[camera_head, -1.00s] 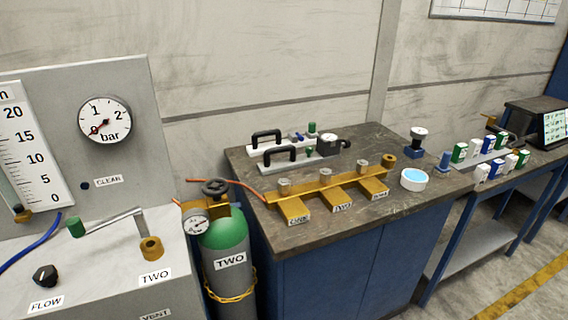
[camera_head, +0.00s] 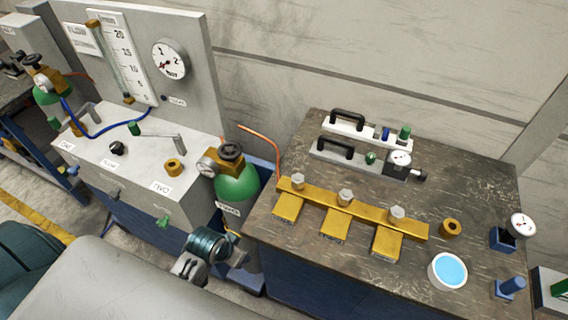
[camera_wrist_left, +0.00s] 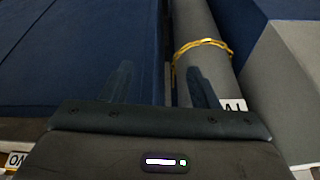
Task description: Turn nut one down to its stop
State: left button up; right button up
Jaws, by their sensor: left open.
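Three silver hex nuts sit along a brass bar (camera_head: 320,200) with three brass blocks on the dark bench. The left nut (camera_head: 297,181) is on the block whose label looked like ONE a second ago; the middle nut (camera_head: 345,198) and right nut (camera_head: 397,214) follow. The block labels are too small to read now. My left gripper shows in the left wrist view (camera_wrist_left: 162,85), open and empty, beside the blue cabinet front and the grey cylinder body, away from the nuts. My right gripper is not in view.
A green-topped cylinder (camera_head: 238,185) with regulator stands left of the bench (camera_head: 470,185). A yellow chain (camera_wrist_left: 200,43) circles it. Two black-handled units (camera_head: 355,160) stand behind the bar. A brass ring (camera_head: 451,228) and a blue-filled dish (camera_head: 448,271) lie to its right.

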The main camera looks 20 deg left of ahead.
pick_arm(q)
notch_tip(320, 180, up, 12)
jog(key=w+d+m+t+h+p, duration=0.1)
jog(key=w+d+p, duration=0.1)
jog(key=p, duration=0.1)
jog(key=m+t+h+p, duration=0.1)
jog(key=m+t+h, duration=0.1)
jog(key=m+h, duration=0.25)
send_near(297, 178)
jog(key=shift+m, duration=0.25)
jog(key=p+x, duration=0.3)
jog(key=x, duration=0.5)
jog(key=shift+w+d+f, duration=0.15)
jog(key=shift+w+d, duration=0.15)
jog(key=shift+d, duration=0.05)
jog(key=shift+w+d+f, duration=0.25)
jog(key=shift+w+f, duration=0.1)
jog(key=shift+f, duration=0.25)
jog(key=shift+c, duration=0.2)
jog(key=c, duration=0.9)
